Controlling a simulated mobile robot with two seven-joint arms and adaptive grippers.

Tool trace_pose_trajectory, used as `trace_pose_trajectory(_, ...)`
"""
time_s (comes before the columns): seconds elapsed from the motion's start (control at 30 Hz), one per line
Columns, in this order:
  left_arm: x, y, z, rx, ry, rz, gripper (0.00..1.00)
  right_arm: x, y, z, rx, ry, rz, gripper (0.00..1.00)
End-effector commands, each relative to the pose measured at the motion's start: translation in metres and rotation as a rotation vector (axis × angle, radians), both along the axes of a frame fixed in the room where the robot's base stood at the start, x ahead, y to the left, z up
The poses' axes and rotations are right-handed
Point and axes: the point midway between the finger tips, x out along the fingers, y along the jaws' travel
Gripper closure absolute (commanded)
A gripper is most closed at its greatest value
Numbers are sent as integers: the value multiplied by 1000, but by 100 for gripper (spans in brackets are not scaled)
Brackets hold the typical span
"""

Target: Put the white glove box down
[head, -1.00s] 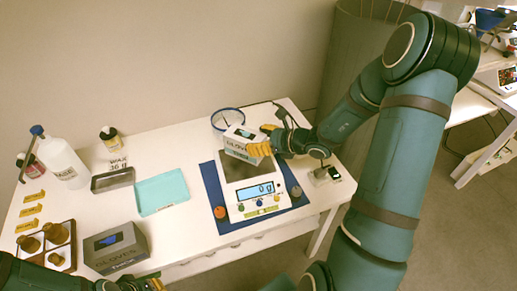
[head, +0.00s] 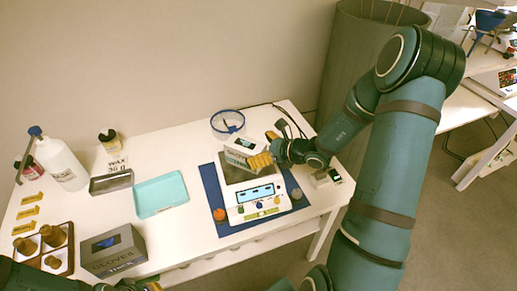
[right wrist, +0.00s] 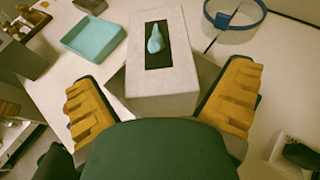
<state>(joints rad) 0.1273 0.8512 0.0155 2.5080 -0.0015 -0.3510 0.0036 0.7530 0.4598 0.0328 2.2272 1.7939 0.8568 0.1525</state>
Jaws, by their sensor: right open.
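The white glove box (head: 238,148) stands at the back of the scale's (head: 257,196) weighing plate, and appears to rest on it. It also shows in the right wrist view (right wrist: 160,85), with a blue-green glove tip in its dark top slot. My right gripper (head: 262,152) is open, and its yellow fingers lie apart on either side of the box in the right wrist view (right wrist: 160,103). Visible gaps separate the fingers from the box. My left gripper (head: 150,286) is mostly cut off at the bottom edge of the head view.
The scale sits on a blue mat (head: 212,190) with orange and grey knobs nearby. A clear blue-rimmed dish (head: 228,122) is behind the box. A teal tray (head: 160,194), a metal tray (head: 111,182) and a grey glove box (head: 113,251) stand to the left.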

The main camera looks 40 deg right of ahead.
Motion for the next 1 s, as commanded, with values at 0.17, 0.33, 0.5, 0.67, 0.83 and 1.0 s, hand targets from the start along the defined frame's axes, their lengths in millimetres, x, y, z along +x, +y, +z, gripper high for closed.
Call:
trace_pose_trajectory(0.17,-1,0,5,0,2,-1,100,-8,-6,8,-2,0,-4,0)
trace_pose_trajectory(0.33,-2,0,12,-1,5,-1,100,-35,-20,21,-3,1,-5,0)
trace_pose_trajectory(0.5,-3,0,18,-1,8,-2,100,-65,-35,34,-3,0,-4,0)
trace_pose_trajectory(0.67,-3,0,21,-1,7,-1,100,-85,-45,43,-1,0,-3,0)
trace_pose_trajectory(0.83,-2,0,23,-1,5,0,100,-97,-50,48,0,0,-1,0)
trace_pose_trajectory(1.0,-2,0,23,-1,5,1,100,-99,-51,48,0,0,0,0)
